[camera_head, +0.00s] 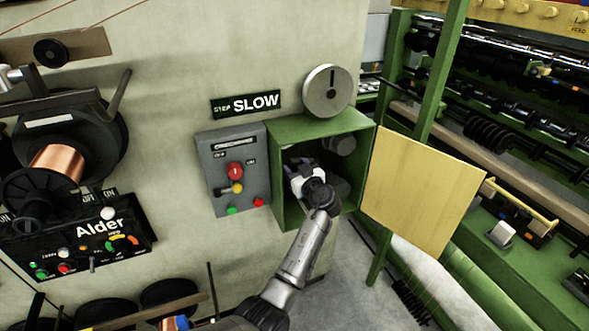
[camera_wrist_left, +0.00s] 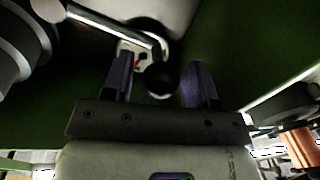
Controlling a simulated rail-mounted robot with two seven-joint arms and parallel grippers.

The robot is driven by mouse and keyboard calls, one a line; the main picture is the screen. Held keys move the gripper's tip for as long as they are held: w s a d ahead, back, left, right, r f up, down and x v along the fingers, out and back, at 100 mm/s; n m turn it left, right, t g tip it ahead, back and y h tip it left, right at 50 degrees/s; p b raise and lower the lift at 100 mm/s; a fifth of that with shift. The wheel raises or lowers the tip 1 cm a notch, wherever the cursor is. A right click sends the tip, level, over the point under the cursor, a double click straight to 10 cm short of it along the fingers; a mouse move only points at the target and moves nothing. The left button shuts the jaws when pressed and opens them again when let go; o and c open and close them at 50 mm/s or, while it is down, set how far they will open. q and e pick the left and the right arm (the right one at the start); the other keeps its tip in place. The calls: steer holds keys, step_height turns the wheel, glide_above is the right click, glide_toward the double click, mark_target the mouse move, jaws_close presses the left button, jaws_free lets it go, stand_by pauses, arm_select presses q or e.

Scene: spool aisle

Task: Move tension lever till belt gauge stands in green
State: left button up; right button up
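A green box (camera_head: 289,205) on the wall stands open. My left gripper (camera_head: 301,165) reaches inside it, its fingertips hard to make out in the head view. In the left wrist view my left gripper (camera_wrist_left: 159,75) is open. A black ball knob (camera_wrist_left: 160,80) on a metal lever rod (camera_wrist_left: 110,24) shows between the fingers, with a gap at the left finger; I cannot tell whether it touches the right one. Behind the knob is a pale round gauge (camera_wrist_left: 126,53) with small red and green marks, partly covered by rod and knob; its needle is unclear. My right gripper is out of view.
The yellow door (camera_head: 423,192) hangs open to the right of the box. A grey control panel (camera_head: 220,177) with buttons sits left of it, and a round disc (camera_head: 327,91) above. A copper spool (camera_head: 60,165) stands at left, green machinery (camera_head: 500,230) at right.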

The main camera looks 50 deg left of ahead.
arm_select(q)
steer(key=shift+o, duration=0.5)
steer(key=shift+d, duration=0.1)
steer(key=s+d, duration=0.2)
steer(key=d, duration=1.1)
steer(key=shift+d, duration=0.25)
steer(key=shift+f, duration=0.1)
